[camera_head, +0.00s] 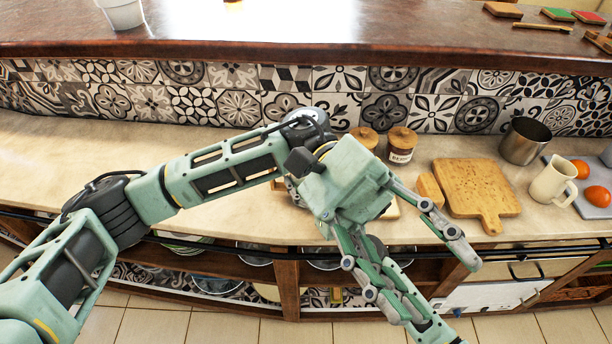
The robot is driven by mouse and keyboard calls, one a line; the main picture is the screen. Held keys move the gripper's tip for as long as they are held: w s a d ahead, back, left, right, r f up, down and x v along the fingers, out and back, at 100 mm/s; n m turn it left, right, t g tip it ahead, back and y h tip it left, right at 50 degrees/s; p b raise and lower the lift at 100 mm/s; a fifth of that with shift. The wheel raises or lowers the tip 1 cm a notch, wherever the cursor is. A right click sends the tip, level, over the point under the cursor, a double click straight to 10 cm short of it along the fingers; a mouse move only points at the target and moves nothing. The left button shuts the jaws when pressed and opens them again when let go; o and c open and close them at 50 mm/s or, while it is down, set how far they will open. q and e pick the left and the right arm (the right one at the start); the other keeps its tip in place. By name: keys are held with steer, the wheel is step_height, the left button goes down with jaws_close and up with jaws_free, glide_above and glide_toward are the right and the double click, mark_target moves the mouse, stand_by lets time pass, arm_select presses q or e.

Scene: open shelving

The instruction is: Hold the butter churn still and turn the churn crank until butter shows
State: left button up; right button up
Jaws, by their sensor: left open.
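My left arm reaches in from the left across the worktop. My left gripper (463,301) is open and empty, its two long fingers spread and pointing down and right past the worktop's front edge. I cannot make out a butter churn or a crank. A small part of a metallic object (291,190) shows behind the gripper's palm, mostly hidden, and I cannot tell what it is.
Two lidded jars (401,146) stand behind the gripper. Right of them are a cutting board (475,185), a metal pot (523,143), a cream jug (552,182) and orange-red fruit (598,196) on a grey tray. The worktop (60,150) is clear at left. Open shelves lie below.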

arm_select(q)
steer(key=w+a+f+t+y, duration=0.2)
steer(key=w+f+t+y, duration=0.2)
steer(key=w+f+t, duration=0.7)
steer(key=w+a+r+n+t+y, duration=0.1)
steer(key=w+a+t, duration=0.2)
steer(key=w, duration=0.4)
steer(key=w+a+r+n+t+y, duration=0.1)
steer(key=w+a+t+y, duration=0.1)
steer(key=w, duration=0.5)
steer(key=w+a+r+t+y, duration=0.1)
steer(key=w+a+r+t, duration=0.1)
steer(key=w, duration=0.5)
steer(key=shift+w+a+n+t+y, duration=0.15)
steer(key=shift+a+n+t+y, duration=0.2)
steer(key=shift+a+t, duration=0.65)
steer(key=shift+w+a, duration=0.15)
steer(key=shift+a, duration=0.1)
steer(key=shift+s+f+x, duration=0.1)
steer(key=shift+s+x, duration=0.25)
steer(key=shift+x, duration=1.3)
steer(key=shift+s+f+x, duration=0.1)
steer(key=shift+s+x, duration=0.3)
steer(key=shift+x, duration=1.25)
steer(key=shift+s+f+x, duration=0.1)
steer(key=shift+s+x, duration=0.25)
steer(key=shift+x, duration=1.25)
steer(key=shift+c, duration=0.4)
